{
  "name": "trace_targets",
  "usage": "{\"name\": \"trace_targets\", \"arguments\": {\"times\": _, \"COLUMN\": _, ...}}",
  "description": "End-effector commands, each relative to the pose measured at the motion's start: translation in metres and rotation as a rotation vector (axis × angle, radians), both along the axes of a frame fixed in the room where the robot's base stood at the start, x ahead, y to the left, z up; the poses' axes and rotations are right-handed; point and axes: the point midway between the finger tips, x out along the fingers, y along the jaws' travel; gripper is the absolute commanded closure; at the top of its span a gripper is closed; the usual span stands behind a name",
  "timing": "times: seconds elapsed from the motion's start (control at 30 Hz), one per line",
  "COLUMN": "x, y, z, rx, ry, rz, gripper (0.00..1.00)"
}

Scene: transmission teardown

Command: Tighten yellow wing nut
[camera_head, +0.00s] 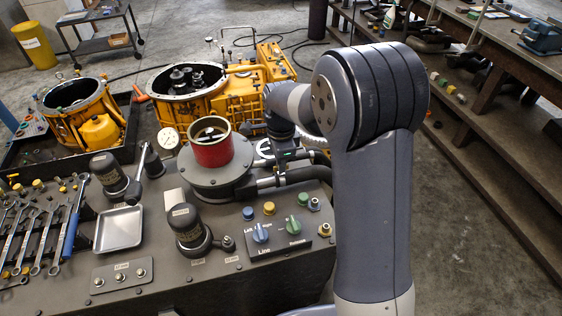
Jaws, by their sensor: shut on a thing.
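My gripper (284,158) is dark and points down at the end of the arm, just right of the red cylinder. Its fingertips are small and dark against the hoses. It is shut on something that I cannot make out. A small yellow piece (269,208), perhaps the yellow wing nut, sits on the front right of the dark bench, clear of my gripper. A blue piece (248,213) is to its left and a green piece (303,199) to its right. Their exact shapes are too small to tell.
A red cylinder (211,150) stands on a round grey base beside my gripper, with black hoses (285,180) to its right. A control box (278,236) with two knobs is in front. Wrenches (42,235) and an empty metal tray (119,229) lie left. Yellow housings (235,97) stand behind.

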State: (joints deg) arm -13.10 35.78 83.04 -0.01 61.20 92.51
Motion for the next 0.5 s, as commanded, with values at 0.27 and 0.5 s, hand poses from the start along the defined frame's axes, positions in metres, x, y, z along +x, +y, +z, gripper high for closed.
{"name": "trace_targets", "arguments": {"times": 0.27, "x": 0.0005, "y": 0.0001, "z": 0.0007, "rx": 0.000, "ry": -0.002, "rz": -0.002, "gripper": 1.00}}
{"name": "trace_targets", "arguments": {"times": 0.5, "x": 0.0003, "y": 0.0001, "z": 0.0005, "rx": 0.000, "ry": -0.001, "rz": -0.001, "gripper": 0.75}}
